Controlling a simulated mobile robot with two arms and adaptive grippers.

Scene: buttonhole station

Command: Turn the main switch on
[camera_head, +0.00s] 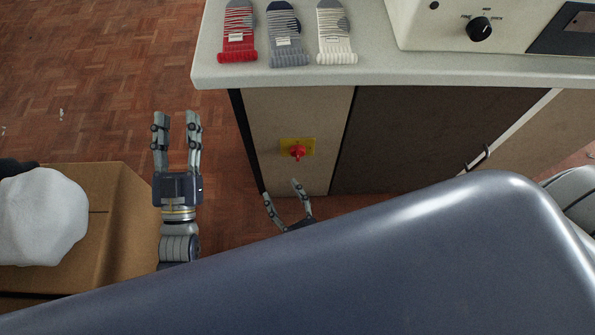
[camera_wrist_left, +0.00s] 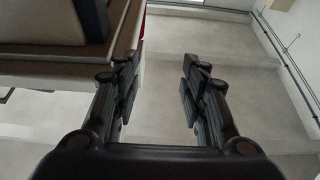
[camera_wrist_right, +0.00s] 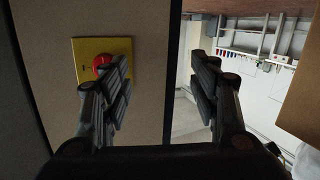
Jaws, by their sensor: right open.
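The main switch is a red rotary knob (camera_head: 298,153) on a yellow plate (camera_head: 285,146), mounted on the beige front panel of the station. In the right wrist view the red knob (camera_wrist_right: 102,64) and yellow plate (camera_wrist_right: 88,48) lie left of centre, partly covered by the left finger. My right gripper (camera_head: 281,190) is open and empty, just below the switch in the head view; the knob is not between its fingers. My left gripper (camera_head: 177,120) is open and empty, left of the station over the floor. I cannot tell the knob's exact setting.
The worktop (camera_head: 400,70) overhangs the panel and bears three striped socks and a machine (camera_head: 455,25) with a black dial. A cardboard box (camera_head: 125,215) with a white bundle (camera_head: 40,218) stands at left. My blue-grey body covers the lower front.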

